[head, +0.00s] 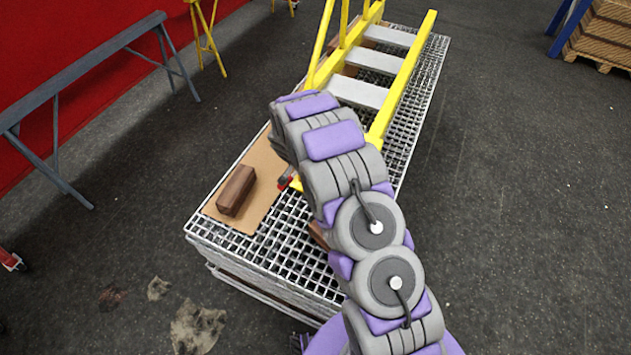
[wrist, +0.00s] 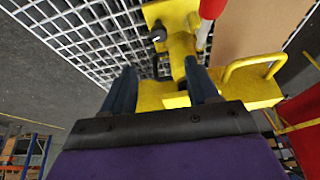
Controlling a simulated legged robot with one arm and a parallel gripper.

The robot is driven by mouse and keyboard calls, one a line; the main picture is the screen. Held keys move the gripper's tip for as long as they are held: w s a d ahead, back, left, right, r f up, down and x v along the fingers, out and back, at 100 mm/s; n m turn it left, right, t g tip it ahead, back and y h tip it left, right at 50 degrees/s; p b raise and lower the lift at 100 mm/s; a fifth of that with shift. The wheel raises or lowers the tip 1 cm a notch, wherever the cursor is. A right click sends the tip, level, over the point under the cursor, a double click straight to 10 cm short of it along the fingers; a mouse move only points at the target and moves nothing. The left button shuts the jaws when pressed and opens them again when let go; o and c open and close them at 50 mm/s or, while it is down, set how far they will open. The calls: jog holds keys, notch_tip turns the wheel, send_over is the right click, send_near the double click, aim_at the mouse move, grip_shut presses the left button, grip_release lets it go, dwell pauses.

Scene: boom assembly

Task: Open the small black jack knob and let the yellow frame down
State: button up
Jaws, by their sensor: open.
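The yellow frame (head: 408,78) with pale grey crosspieces lies on the grating in the head view. Its near end is hidden behind my arm. In the wrist view yellow metal (wrist: 180,48) fills the middle, and a small black knob (wrist: 158,34) sits on it near the top. A red and silver jack body (wrist: 210,10) shows beside it at the top; a bit of red (head: 285,182) shows left of my arm in the head view. My gripper (wrist: 161,78) is open, its two dark fingers apart, short of the knob. The head view hides it behind the arm.
The grating platform (head: 291,238) carries a brown board (head: 262,172) with a wooden block (head: 236,190) on it. A grey trestle (head: 95,75) stands at the left, and a pallet stack (head: 603,35) at the far right. The dark floor to the right is clear.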

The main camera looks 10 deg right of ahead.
jog(key=b+x, duration=0.2)
jog(key=x, duration=1.1)
jog(key=shift+d+f, duration=0.15)
jog(key=shift+f, duration=0.1)
jog(key=shift+w+d+f, duration=0.15)
jog(key=shift+d+f, duration=0.2)
jog(key=shift+f, duration=0.2)
jog(key=shift+a, duration=0.4)
jog(key=shift+c, duration=0.7)
jog(key=shift+d, duration=0.2)
jog(key=c, duration=0.9)
jog(key=shift+o, duration=0.2)
jog(key=shift+r, duration=0.1)
